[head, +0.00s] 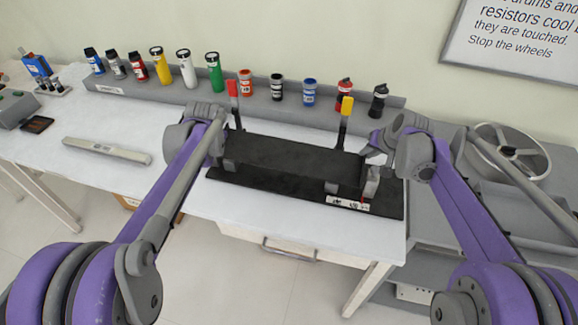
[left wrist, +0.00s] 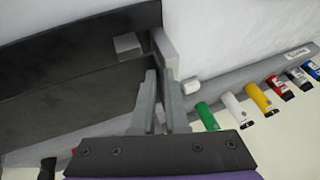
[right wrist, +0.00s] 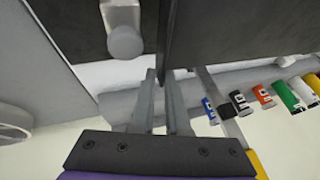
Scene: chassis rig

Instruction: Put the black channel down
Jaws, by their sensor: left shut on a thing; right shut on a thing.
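The black channel (head: 290,156) lies level across the black base plate (head: 387,207) in the head view. My left gripper (head: 220,134) is shut on its left end; in the left wrist view the left fingers (left wrist: 166,92) close on the edge of the dark channel (left wrist: 85,110). My right gripper (head: 377,150) is shut on its right end; in the right wrist view the right fingers (right wrist: 166,92) meet a thin dark wall. Grey blocks (head: 371,185) show at the plate's ends. Whether the channel touches its supports is hidden.
A red-handled clamp (head: 233,90) and a yellow-handled clamp (head: 346,106) stand behind the channel. A grey rack (head: 130,90) with several coloured bottles runs along the back. A light bar (head: 106,151) lies at left. A handwheel (head: 508,152) stands at right. The white table left of the plate is mostly clear.

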